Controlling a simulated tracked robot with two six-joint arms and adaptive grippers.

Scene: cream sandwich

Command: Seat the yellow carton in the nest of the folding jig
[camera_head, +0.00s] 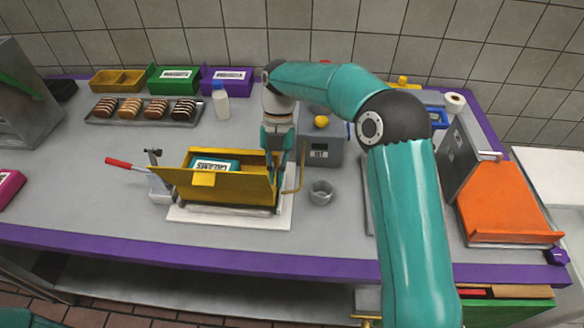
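The yellow carton (230,187) stands upright and open in the middle of the bench, with a teal-and-white printed piece (214,166) showing inside it. It sits over the white base plate (285,215) of what looks like the folding jig. The nest itself is mostly hidden by the carton, so how deep the carton sits cannot be told. My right gripper (277,157) points down at the carton's right end, its fingertips at or very near the end wall. Whether they grip the wall cannot be told. My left gripper is out of view.
A pastry tray (143,111), a bottle (220,103) and coloured boxes (174,80) stand behind. The front bench strip is clear.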

